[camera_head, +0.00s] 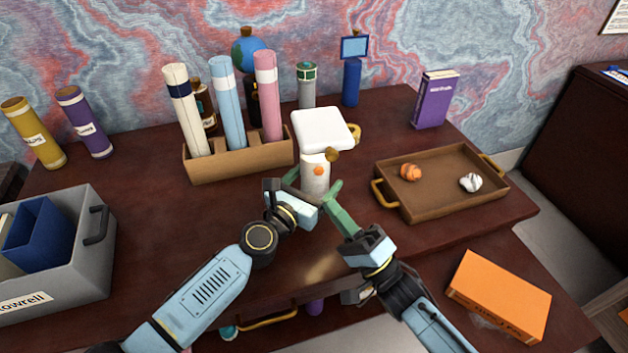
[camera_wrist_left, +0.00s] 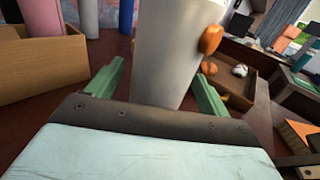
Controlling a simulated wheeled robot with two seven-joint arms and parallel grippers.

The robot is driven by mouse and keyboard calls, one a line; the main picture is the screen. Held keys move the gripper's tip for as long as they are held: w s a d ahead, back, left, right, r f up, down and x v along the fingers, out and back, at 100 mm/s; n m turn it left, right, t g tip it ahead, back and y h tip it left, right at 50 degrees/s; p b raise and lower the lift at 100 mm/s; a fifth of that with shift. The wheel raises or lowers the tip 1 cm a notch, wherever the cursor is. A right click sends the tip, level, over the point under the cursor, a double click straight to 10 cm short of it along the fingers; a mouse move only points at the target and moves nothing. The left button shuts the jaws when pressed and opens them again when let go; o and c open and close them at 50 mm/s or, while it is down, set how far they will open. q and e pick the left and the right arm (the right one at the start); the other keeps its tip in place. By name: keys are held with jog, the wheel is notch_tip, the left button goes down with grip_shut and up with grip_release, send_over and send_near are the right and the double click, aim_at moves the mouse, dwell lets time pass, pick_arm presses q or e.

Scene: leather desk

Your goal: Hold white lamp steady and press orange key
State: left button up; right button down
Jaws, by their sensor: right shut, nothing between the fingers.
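The white lamp stands upright on the desk, with a square white head (camera_head: 322,128) and a white cylindrical base (camera_head: 315,185). The orange key (camera_head: 318,171) sits on the base's front; it also shows in the left wrist view (camera_wrist_left: 210,39). My left gripper (camera_head: 311,186) is open, its green fingers on either side of the base. In the left wrist view small gaps seem to show between base and fingers. My right gripper (camera_head: 337,190) is shut and empty, its tips just right of the base and below the key. Whether they touch the base I cannot tell.
A wooden holder (camera_head: 240,163) with rolled tubes stands left of the lamp. A brown tray (camera_head: 440,205) with an orange and a white crumpled ball lies to the right. A grey bin (camera_head: 72,270) stands at left, an orange box (camera_head: 500,297) at lower right.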

pick_arm(q)
jog(key=v, duration=1.2)
jog(key=shift+s, duration=0.1)
